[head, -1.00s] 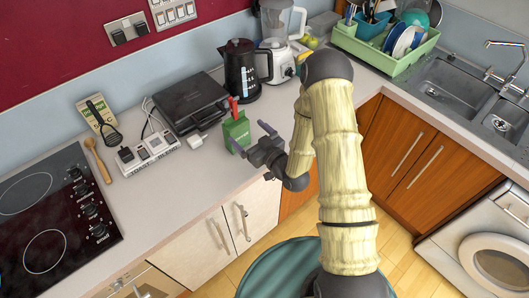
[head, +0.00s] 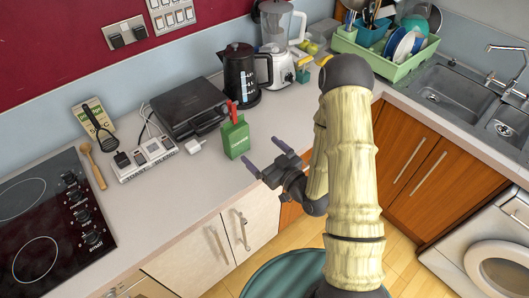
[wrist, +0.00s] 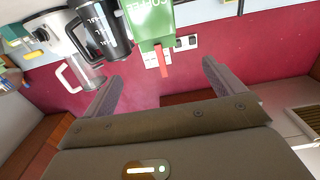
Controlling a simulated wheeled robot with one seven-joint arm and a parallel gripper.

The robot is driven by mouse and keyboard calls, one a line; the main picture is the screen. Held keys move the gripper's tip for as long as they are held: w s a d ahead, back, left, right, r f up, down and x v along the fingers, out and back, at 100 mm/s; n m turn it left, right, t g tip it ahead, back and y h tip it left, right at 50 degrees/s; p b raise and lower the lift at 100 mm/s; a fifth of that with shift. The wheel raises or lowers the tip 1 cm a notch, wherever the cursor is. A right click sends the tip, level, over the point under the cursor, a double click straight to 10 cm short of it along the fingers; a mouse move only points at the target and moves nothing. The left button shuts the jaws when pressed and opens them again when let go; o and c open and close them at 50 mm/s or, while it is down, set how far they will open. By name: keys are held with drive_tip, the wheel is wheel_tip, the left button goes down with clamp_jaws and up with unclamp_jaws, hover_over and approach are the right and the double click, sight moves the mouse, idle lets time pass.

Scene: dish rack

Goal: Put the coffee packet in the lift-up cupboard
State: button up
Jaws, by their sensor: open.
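The coffee packet (head: 235,139) is a green carton with a red clip on top. It stands upright on the counter near the front edge, in front of the black kettle. In the wrist view the packet (wrist: 150,20) shows upside down at the top, beyond the fingertips. My gripper (head: 266,155) is open and empty, to the right of the packet and apart from it. Its two fingers (wrist: 160,75) are spread wide in the wrist view. I cannot identify the lift-up cupboard in the head view; brown panels in the wrist view are unclear.
The black kettle (head: 240,72), a blender (head: 278,45) and a dark grill (head: 184,107) stand behind the packet. A white socket block (head: 147,158) and a hob (head: 45,215) are to the left. A green dish rack (head: 385,54) is at the back right.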

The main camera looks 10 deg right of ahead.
drive_tip(key=s+d+r+m+g+h, duration=0.1)
drive_tip(key=d+m+g+h, duration=0.1)
drive_tip(key=d+g+h, duration=0.55)
drive_tip(key=s+d+r+m+g+h, duration=0.1)
drive_tip(key=s+r+m+g, duration=0.1)
drive_tip(key=s, duration=0.4)
drive_tip(key=s+d+r+m+g+h, duration=0.1)
drive_tip(key=s+r+m+g, duration=0.1)
drive_tip(key=s, duration=0.5)
drive_tip(key=shift+r+m+g, duration=0.4)
drive_tip(key=shift+r+g, duration=0.05)
drive_tip(key=shift+r, duration=0.5)
drive_tip(key=shift+d+h, duration=0.1)
drive_tip(key=shift+h, duration=0.15)
